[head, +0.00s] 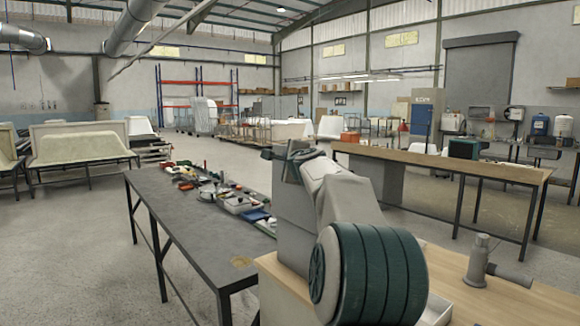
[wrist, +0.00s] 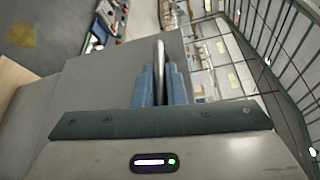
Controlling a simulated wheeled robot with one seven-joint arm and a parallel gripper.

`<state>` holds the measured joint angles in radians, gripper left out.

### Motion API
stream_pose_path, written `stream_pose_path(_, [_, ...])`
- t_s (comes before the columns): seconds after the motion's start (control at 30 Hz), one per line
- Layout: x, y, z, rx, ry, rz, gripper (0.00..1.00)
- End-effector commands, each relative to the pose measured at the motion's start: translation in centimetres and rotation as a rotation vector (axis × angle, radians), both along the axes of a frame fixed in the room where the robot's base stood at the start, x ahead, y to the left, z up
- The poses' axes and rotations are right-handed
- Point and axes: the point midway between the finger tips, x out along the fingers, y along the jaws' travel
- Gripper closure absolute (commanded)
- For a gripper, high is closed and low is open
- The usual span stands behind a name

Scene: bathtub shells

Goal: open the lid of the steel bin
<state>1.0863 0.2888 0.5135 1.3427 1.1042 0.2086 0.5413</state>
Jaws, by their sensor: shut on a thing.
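The steel bin (head: 292,235) is a plain grey box on the wooden bench, partly hidden behind my arm in the head view. In the wrist view a grey panel (wrist: 90,85), which looks like part of the bin, lies below and left of my fingers. My gripper (wrist: 158,72) has its two blue-grey fingers closed on a thin silver bar (wrist: 160,52), apparently the lid's handle. In the head view my gripper (head: 285,153) is at the top of the bin, mostly hidden by my wrist. I cannot tell how far the lid is raised.
A dark bench (head: 190,235) with tools and small trays stands to the left.

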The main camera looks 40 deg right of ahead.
Motion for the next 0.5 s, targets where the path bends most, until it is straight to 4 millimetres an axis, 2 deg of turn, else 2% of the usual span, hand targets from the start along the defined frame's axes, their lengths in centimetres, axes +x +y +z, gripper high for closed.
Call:
stream_pose_path(0.23, [0.05,0.04,-0.15,0.002,0.003,0.003,1.00])
stream_pose_path(0.3, [0.05,0.02,-0.14,0.002,0.003,0.003,0.75])
stream_pose_path(0.33, [0.04,0.02,-0.12,0.002,0.002,0.002,0.67])
stream_pose_path(0.5, [0.01,0.00,-0.06,0.002,0.001,0.001,0.67])
